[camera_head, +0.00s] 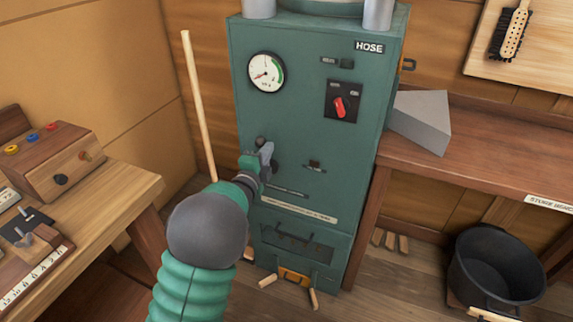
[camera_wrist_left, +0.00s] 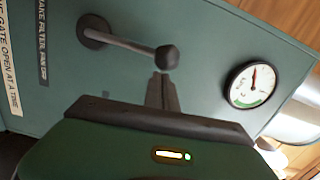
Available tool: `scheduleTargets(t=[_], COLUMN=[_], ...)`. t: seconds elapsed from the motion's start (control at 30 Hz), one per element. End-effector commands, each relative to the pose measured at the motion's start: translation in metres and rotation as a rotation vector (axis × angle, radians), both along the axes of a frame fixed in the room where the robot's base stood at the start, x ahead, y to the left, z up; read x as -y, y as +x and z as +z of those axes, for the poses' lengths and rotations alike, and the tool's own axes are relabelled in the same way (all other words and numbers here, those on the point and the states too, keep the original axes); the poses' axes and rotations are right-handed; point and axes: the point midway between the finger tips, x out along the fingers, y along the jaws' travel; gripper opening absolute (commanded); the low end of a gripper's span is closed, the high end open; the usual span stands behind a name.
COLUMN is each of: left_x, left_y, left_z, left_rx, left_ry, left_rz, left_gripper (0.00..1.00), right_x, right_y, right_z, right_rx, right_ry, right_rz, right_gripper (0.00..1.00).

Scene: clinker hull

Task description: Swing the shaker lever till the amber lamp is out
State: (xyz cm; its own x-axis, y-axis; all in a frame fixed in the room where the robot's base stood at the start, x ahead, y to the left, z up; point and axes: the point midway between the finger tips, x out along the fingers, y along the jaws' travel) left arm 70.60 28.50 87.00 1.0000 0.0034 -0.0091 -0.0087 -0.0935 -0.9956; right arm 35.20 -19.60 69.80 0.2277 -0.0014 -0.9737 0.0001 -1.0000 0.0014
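The shaker lever (camera_wrist_left: 130,45) is a dark rod with a round knob, sticking out from a round boss on the green cabinet (camera_head: 300,120). In the head view its knob (camera_head: 261,142) shows just above my left gripper (camera_head: 266,152). In the wrist view the left fingers (camera_wrist_left: 161,80) are together, with their tips close below the knob. The knob is not seen between them; whether they touch it I cannot tell. A small dark, brownish window (camera_head: 315,164) sits on the cabinet right of the gripper; I cannot tell if it is the amber lamp. My right gripper is out of view.
The cabinet bears a round gauge (camera_head: 266,72) and a red switch (camera_head: 340,106). A pale wooden pole (camera_head: 196,100) leans behind my left arm. A bench (camera_head: 135,190) with wooden boxes stands left, a shelf (camera_head: 480,145) right, and a black tub (camera_head: 496,272) on the floor.

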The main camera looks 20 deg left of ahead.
Motion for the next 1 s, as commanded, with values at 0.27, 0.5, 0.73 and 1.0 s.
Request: scheduleTargets(t=[0.27, 0.5, 0.73, 1.0], left_x=[-0.036, -0.057, -0.067, -0.072], left_y=[0.002, 0.003, 0.004, 0.004], left_z=[0.006, 0.001, -0.001, -0.002], left_rx=[-0.017, -0.032, -0.030, -0.031], left_ry=[-0.244, -0.400, -0.394, -0.393], left_rz=[0.005, 0.004, 0.001, 0.003], left_gripper=[0.00, 0.00, 0.00, 0.00], right_x=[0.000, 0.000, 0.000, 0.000], right_y=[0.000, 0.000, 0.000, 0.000], right_z=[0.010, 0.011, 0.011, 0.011], right_rx=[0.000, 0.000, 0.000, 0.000], right_ry=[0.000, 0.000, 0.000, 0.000], right_rz=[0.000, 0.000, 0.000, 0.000], right_gripper=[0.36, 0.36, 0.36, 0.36])
